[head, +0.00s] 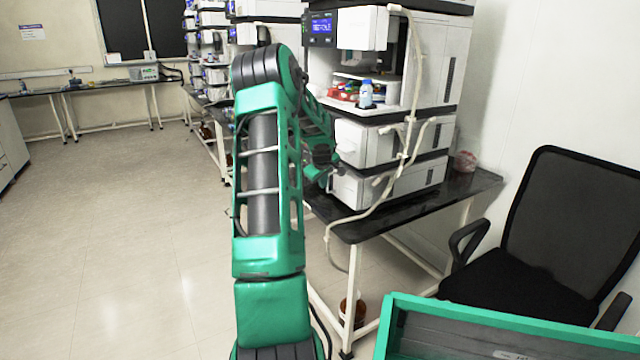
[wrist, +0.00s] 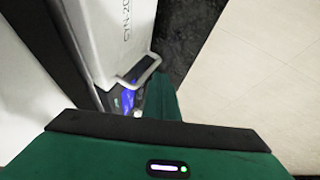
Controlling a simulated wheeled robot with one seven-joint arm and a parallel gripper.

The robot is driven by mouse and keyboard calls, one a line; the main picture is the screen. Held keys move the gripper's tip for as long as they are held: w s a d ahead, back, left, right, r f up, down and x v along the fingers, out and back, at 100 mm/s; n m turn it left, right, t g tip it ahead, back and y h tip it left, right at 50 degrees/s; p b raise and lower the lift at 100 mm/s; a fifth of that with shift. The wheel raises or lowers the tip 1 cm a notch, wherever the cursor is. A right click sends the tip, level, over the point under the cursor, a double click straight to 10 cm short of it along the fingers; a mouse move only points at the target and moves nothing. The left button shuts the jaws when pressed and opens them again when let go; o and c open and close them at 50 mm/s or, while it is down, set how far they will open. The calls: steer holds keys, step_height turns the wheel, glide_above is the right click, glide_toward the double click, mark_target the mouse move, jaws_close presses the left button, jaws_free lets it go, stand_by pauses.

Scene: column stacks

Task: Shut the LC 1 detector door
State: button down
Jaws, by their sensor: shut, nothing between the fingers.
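The nearest instrument stack (head: 425,60) of white and black modules stands on a black-topped bench. Which module is the LC 1 detector cannot be read in the head view. My gripper (head: 322,168) is in front of the stack's lower white modules, partly hidden by my arm. In the wrist view a white panel (wrist: 115,35) with dark lettering fills the upper left. A grey handle (wrist: 140,72) is at its lower end, beside a lit blue display (wrist: 127,100). My gripper (wrist: 163,98) is shut and empty close to the handle; contact cannot be told.
A pale tube (head: 403,110) hangs down the stack's front. A blue-capped bottle (head: 366,95) stands in an open bay. A black chair (head: 560,220) and a green-edged tray (head: 500,320) are at the right. The floor (head: 130,220) at the left is clear.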

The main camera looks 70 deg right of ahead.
steer(key=a+r, duration=0.8)
steer(key=a, duration=0.1)
steer(key=shift+w, duration=0.45)
steer(key=w+a+r+y, duration=0.1)
steer(key=w+a, duration=0.2)
steer(key=a, duration=0.6)
steer(key=w+a+r+y, duration=0.1)
steer(key=w+a+y, duration=0.15)
steer(key=a, duration=0.65)
steer(key=w+a+y, duration=0.1)
steer(key=w+a, duration=0.3)
steer(key=a, duration=0.6)
steer(key=s+a+y, duration=0.1)
steer(key=s+a, duration=0.2)
steer(key=a, duration=0.6)
steer(key=s+a+f+g+y, duration=0.1)
steer(key=s+a, duration=0.3)
steer(key=a, duration=0.5)
steer(key=s+a+y, duration=0.1)
steer(key=s+a, duration=0.2)
steer(key=a, duration=0.5)
steer(key=shift+s+a+f+g, duration=0.2)
steer(key=shift+s+a+g, duration=0.1)
steer(key=shift+a+g, duration=0.1)
